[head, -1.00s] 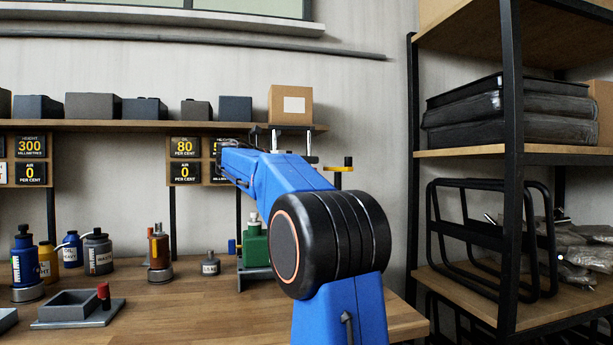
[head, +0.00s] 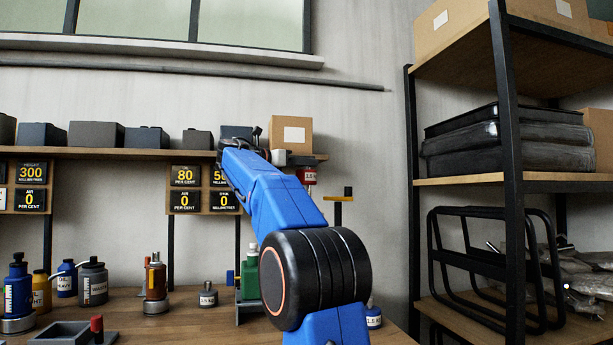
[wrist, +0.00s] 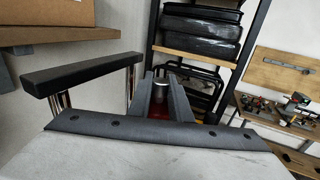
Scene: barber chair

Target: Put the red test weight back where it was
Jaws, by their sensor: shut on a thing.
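The red test weight (head: 307,177) hangs in my gripper (head: 301,162), high above the bench at about the level of the wall shelf's edge. It has a white label band. My gripper is shut on its top. In the wrist view, a silver knob and part of the red body (wrist: 158,111) show between the fingers of my gripper (wrist: 160,93). The rest of it is hidden there. The bench (head: 185,325) lies below, partly covered by my arm.
More bottles stand at left. The wall shelf (head: 130,153) carries boxes. A black-framed rack (head: 510,190) stands at right.

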